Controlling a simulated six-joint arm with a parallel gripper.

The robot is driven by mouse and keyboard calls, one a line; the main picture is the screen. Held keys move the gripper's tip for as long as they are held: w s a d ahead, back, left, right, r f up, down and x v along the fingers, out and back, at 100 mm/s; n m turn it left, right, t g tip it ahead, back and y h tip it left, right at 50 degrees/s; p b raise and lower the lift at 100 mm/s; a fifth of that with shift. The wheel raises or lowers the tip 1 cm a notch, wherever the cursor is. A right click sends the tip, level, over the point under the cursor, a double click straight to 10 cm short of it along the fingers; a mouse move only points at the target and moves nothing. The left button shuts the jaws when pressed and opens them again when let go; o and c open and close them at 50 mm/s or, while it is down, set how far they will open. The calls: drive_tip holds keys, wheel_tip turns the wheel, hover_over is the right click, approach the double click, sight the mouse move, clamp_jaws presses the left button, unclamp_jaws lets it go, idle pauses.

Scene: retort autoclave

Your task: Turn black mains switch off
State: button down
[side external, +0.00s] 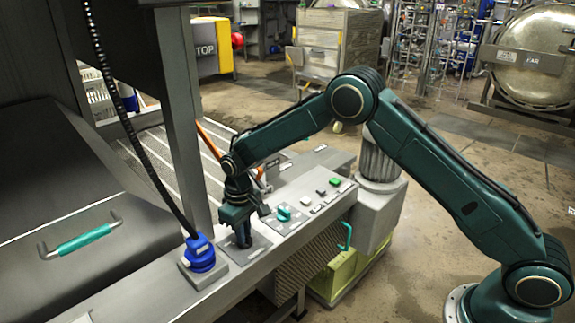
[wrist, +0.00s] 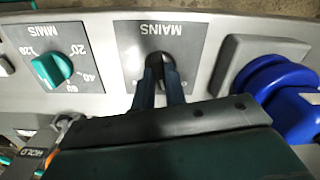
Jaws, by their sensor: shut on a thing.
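The black mains switch (wrist: 158,61) sits on a dark plate (wrist: 190,40) lettered MAINS, seen upside down in the wrist view. My gripper (wrist: 160,82) has its two fingers around the switch, shut on it. In the side external view my gripper (side external: 241,238) points down at the plate on the grey panel. The fingers and gripper body hide much of the switch, so its exact turn angle cannot be told.
A blue plug (side external: 199,252) with a black cable is on the other. Several small buttons (side external: 321,192) lie further along the panel (side external: 335,158). A teal-handled lid (side external: 80,240) is at left.

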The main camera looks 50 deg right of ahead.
drive_tip(key=n, duration=0.6)
drive_tip(key=shift+r, duration=0.1)
idle(0.4)
drive_tip(key=c, duration=1.4)
unclamp_jaws()
drive_tip(key=shift+c, duration=0.2)
wheel_tip(320, 180, up, 14)
